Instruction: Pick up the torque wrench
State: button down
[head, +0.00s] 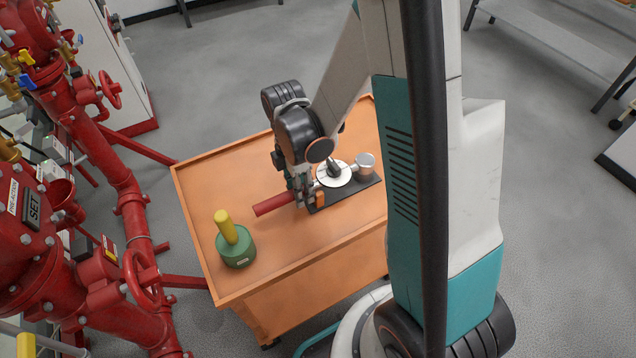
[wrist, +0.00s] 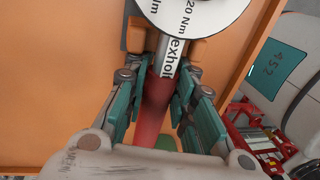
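The torque wrench has a red handle (head: 274,204), a round white dial (head: 333,174) and a metal head at its right end. It lies over a dark mat on the orange cart, with its handle pointing left. I cannot tell whether it still touches the mat. My gripper (head: 304,195) reaches down around the wrench between handle and dial. In the wrist view, the fingers of my gripper (wrist: 166,75) press close on both sides of the red handle (wrist: 156,97), near the metal shaft. The dial (wrist: 190,12) shows beyond the fingertips.
A green round piece with a yellow knob (head: 235,240) stands on the cart's near left. Red sprinkler pipes and valves (head: 130,200) stand left of the cart. A grey bench (head: 550,35) is at the back right.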

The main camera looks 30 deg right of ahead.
jog(key=shift+r, duration=0.15)
notch_tip(320, 180, up, 20)
jog(key=p, duration=0.7)
dwell(0.4)
jog(key=shift+r+p, duration=1.65)
jog(key=shift+r, duration=0.25)
